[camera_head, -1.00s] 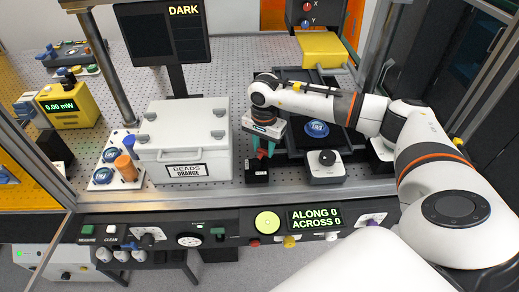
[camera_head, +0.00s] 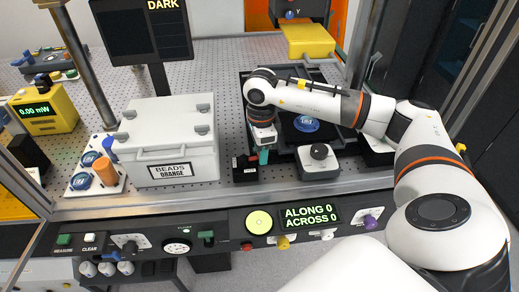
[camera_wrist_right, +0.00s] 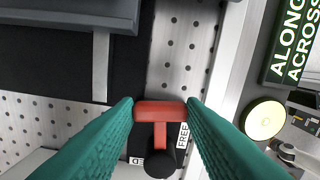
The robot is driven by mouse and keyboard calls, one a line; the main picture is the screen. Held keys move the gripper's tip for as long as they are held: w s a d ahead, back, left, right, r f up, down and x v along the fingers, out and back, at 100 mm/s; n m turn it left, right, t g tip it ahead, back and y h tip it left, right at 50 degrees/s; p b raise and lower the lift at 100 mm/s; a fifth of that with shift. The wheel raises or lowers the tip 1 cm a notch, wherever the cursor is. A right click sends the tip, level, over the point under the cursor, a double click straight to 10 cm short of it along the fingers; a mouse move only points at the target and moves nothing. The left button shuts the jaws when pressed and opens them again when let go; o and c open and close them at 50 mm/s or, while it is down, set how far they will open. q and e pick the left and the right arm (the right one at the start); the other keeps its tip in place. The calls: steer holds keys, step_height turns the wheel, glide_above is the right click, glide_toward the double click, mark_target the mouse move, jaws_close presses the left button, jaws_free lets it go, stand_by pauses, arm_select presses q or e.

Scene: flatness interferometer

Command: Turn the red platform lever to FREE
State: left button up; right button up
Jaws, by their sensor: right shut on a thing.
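The red platform lever (camera_wrist_right: 158,128) shows in the right wrist view as a T-shaped handle, its stem running down to a round black hub. My right gripper (camera_wrist_right: 160,112) has its two teal fingers shut on the ends of the red crossbar. A FREE label (camera_wrist_right: 183,136) is just right of the stem. A second label (camera_wrist_right: 137,161), partly hidden, is left of the hub. In the head view, my right gripper (camera_head: 263,157) is at the right side of the small black lever block (camera_head: 245,172); the lever is mostly hidden there. My left gripper is not in view.
A grey box with a black knob (camera_head: 319,152) stands just right of the lever block. The white BEADS ORANGE case (camera_head: 172,150) stands to the left. The front control panel shows ALONG 0, ACROSS 0 (camera_head: 308,215). A metal frame post (camera_head: 85,70) rises at left.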

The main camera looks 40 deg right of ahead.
steer(key=shift+s+a+m, duration=0.1)
steer(key=shift+s+m, duration=0.1)
steer(key=shift+m, duration=0.4)
steer(key=shift+r, duration=0.1)
steer(key=o, duration=1)
steer(key=shift+b, duration=0.3)
steer(key=shift+r, duration=0.35)
step_height(320, 180, up, 11)
steer(key=shift+r+b, duration=0.15)
steer(key=shift+b, duration=1.05)
